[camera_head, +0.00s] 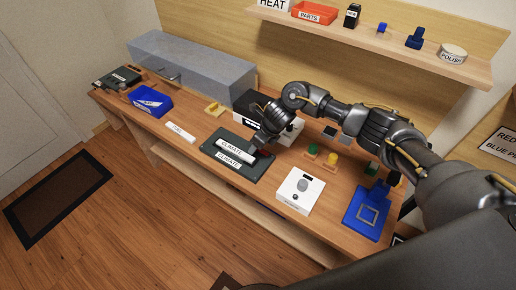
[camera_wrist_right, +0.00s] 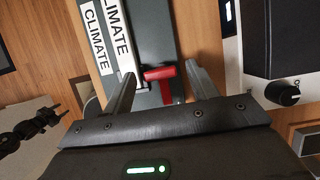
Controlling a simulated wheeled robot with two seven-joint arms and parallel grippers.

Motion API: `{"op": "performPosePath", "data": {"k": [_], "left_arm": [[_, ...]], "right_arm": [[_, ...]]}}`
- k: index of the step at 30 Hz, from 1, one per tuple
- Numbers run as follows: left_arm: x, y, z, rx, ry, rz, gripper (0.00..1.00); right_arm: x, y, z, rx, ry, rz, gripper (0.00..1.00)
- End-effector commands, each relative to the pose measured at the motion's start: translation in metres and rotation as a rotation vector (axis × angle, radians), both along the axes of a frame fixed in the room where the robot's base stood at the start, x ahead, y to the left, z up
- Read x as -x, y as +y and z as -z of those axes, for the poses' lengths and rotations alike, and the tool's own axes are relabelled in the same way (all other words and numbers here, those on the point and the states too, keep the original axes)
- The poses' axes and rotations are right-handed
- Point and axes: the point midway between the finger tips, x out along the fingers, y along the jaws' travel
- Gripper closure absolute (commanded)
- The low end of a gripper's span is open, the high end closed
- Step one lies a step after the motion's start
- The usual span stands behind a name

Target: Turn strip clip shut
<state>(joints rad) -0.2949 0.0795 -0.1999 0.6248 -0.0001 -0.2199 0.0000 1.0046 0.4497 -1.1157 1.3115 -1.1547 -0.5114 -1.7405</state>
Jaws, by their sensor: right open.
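A dark panel (camera_head: 222,139) lies on the bench, bearing two white CLIMATE labels. One is the strip (camera_head: 233,149), the other a label (camera_head: 228,162) beside it; the strip (camera_wrist_right: 117,35) also shows in the right wrist view. A red clip (camera_wrist_right: 160,73) sits at the strip's end, with a bar across and a stem along the panel. My right gripper (camera_wrist_right: 158,80) is open, its fingers on either side of the red clip. I cannot tell if they touch it. In the head view the right gripper (camera_head: 258,147) hides the clip. My left gripper is out of view.
A white box with a knob (camera_head: 300,190) stands right of the panel, and a black-and-white unit (camera_head: 262,108) behind it. A blue fixture (camera_head: 366,212) is at the bench's right end. A blue bin (camera_head: 150,101) and a white label strip (camera_head: 181,132) lie left.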

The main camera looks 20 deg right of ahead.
Motion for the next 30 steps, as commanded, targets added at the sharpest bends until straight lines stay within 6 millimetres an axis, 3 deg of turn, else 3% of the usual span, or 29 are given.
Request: {"op": "performPosePath", "data": {"k": [11, 21, 30], "left_arm": [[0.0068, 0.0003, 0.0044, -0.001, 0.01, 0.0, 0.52], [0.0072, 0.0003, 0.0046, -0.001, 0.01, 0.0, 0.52], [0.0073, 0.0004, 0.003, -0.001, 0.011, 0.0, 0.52]], "right_arm": [[-0.0017, 0.0007, 0.0045, 0.0, 0.0, 0.002, 0.42], [-0.0016, 0.0005, 0.0048, 0.0, 0.0, 0.002, 0.85], [-0.001, 0.0009, 0.0045, 0.0, 0.0, 0.035, 0.86]]}}
